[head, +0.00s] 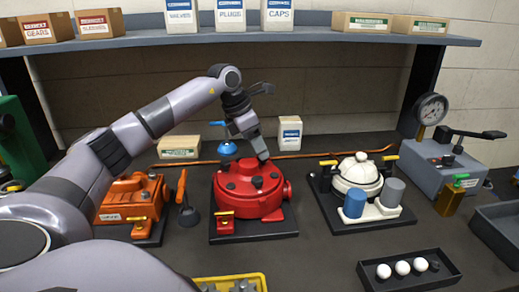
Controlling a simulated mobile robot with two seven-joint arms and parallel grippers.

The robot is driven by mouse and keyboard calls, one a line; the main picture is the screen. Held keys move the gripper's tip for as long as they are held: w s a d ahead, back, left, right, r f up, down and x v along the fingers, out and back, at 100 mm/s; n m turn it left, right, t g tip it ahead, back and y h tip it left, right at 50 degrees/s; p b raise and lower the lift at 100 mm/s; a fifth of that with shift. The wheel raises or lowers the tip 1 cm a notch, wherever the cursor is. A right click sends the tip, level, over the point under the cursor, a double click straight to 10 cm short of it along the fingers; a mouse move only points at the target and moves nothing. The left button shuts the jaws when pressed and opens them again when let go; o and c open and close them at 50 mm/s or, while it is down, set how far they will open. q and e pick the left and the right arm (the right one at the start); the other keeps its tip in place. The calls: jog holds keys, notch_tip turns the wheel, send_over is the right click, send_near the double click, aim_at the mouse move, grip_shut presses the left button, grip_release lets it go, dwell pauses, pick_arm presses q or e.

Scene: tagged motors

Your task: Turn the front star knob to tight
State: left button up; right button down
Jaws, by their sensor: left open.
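A red round motor housing (250,192) stands on a dark base plate in the middle of the bench. A small black knob (257,183) sits on the front of its top; it is too small to tell its star shape or any tight mark. Another dark part shows near the top, close to a finger. A blue domed part (228,148) stands at the housing's upper left. My left gripper (252,150) is open above the housing, behind the front black knob, pointing down. One finger reaches close to the housing top; I cannot tell if it touches. My right gripper is not in view.
An orange motor (133,203) stands left, a white-domed motor (358,175) with blue and grey cylinders right. A grey gauge unit (447,165) is far right. A black tray (408,274) holds white balls. A yellow bin (232,281) is at the front. A shelf (300,33) runs above.

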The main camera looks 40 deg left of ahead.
pick_arm(q)
jog(key=v, duration=0.5)
jog(key=shift+s+r, duration=0.1)
jog(key=shift+r, duration=0.15)
dwell(0.3)
